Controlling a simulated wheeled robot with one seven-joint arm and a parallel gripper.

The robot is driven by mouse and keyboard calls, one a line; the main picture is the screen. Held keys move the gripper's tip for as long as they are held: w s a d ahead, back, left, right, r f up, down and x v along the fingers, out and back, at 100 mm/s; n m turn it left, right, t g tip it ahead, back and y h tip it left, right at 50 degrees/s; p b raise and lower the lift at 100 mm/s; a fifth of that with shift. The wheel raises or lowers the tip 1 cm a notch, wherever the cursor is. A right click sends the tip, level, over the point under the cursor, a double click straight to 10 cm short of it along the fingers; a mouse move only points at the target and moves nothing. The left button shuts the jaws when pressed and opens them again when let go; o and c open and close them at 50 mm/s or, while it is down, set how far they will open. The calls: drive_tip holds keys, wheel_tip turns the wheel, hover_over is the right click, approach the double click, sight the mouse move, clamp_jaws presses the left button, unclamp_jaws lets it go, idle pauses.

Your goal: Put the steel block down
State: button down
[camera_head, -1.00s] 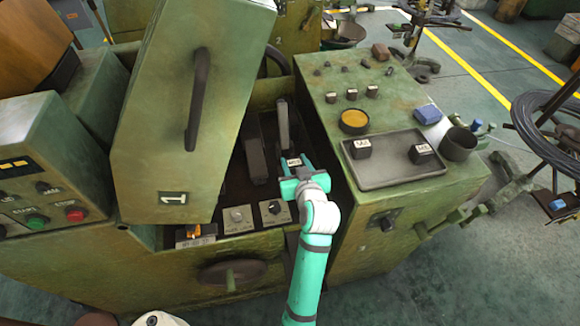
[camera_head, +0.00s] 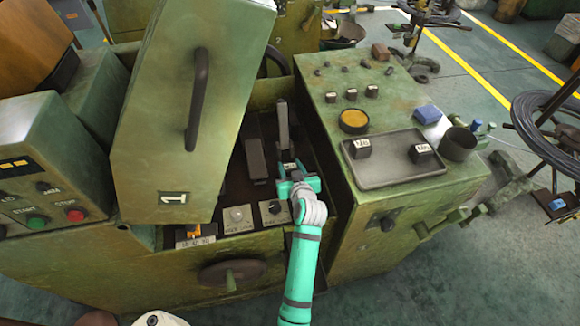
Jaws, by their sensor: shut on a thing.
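My gripper (camera_head: 289,174), at the end of my teal arm, is inside the open bay of the green machine. It is shut on a small dark steel block with a white label (camera_head: 289,166). The block sits just in front of a tall grey upright lever or plate (camera_head: 283,125). The fingers partly hide the block, and I cannot tell whether its underside touches the bay floor. Two similar dark labelled blocks, a left one (camera_head: 362,150) and a right one (camera_head: 421,154), stand apart on a grey tray (camera_head: 390,178) to the right.
The raised green guard with a dark handle (camera_head: 197,100) stands left of the bay. A dark pedal-like bar (camera_head: 256,158) lies left of my gripper. Two knob plates (camera_head: 238,218) are at the bay's front.

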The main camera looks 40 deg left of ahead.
drive_tip(key=c, duration=1.1)
unclamp_jaws()
drive_tip(key=shift+f, duration=0.1)
drive_tip(key=shift+r, duration=0.2)
drive_tip(key=v, duration=1.2)
drive_tip(key=shift+w, duration=0.1)
